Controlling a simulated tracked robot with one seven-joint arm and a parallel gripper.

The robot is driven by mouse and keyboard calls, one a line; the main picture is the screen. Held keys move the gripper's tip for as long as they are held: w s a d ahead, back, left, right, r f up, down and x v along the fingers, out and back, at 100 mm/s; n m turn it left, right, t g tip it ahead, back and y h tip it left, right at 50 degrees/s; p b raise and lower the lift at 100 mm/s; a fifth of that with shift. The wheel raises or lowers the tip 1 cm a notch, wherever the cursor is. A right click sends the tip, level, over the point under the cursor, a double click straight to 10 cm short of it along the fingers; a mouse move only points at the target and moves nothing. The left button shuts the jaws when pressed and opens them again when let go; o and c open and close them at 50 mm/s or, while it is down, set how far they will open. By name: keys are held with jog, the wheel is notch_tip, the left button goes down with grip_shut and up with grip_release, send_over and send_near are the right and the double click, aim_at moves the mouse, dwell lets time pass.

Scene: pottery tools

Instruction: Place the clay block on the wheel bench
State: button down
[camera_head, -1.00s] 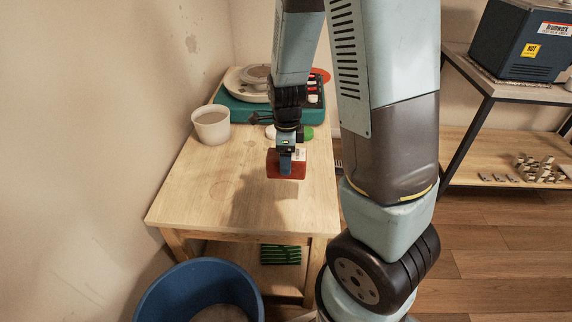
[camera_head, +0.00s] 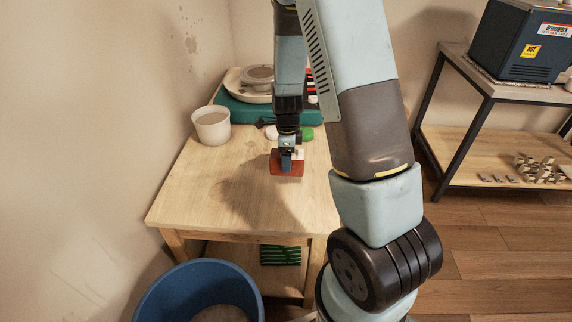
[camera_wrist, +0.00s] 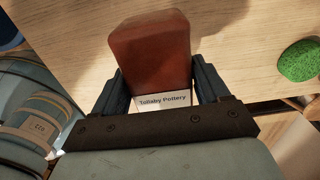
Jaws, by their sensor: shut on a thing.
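The clay block (camera_head: 291,171) is a reddish-brown block held in my gripper (camera_head: 287,160) above the wooden bench (camera_head: 215,190). I cannot tell exactly how far above the wood the block is.
A white tub (camera_head: 211,126) stands at the bench's left edge. A teal wheel (camera_head: 240,108) with a pale basin is at the back. A green sponge (camera_wrist: 300,60) lies near the block. A blue bin (camera_head: 200,290) stands in front. The bench's front half is clear.

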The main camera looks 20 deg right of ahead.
jog(key=shift+w+d+f, duration=0.1)
jog(key=shift+w+f, duration=0.1)
jog(key=shift+f, duration=1.55)
jog(key=shift+f, duration=0.1)
grip_release()
